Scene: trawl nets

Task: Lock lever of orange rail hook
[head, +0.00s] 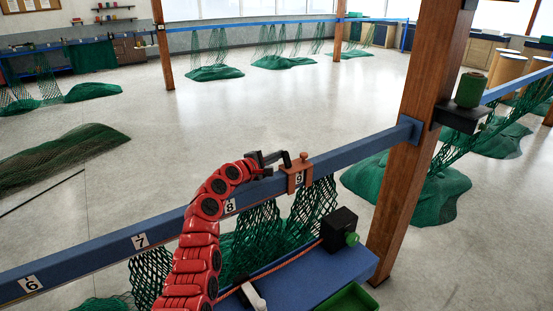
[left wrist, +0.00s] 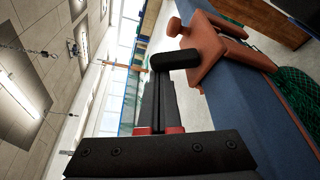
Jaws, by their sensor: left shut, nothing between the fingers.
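My left gripper (head: 274,158) is shut and empty, just left of the hook above the rail. In the left wrist view its closed fingertips (left wrist: 157,78) are at the bar's free end; I cannot tell whether they touch. My right gripper is out of view.
A wooden post (head: 413,130) stands to the right of the hook. Green netting (head: 313,205) hangs below the rail. A blue bench (head: 330,277) with a black box (head: 339,228) is in front. The floor beyond the rail is mostly clear.

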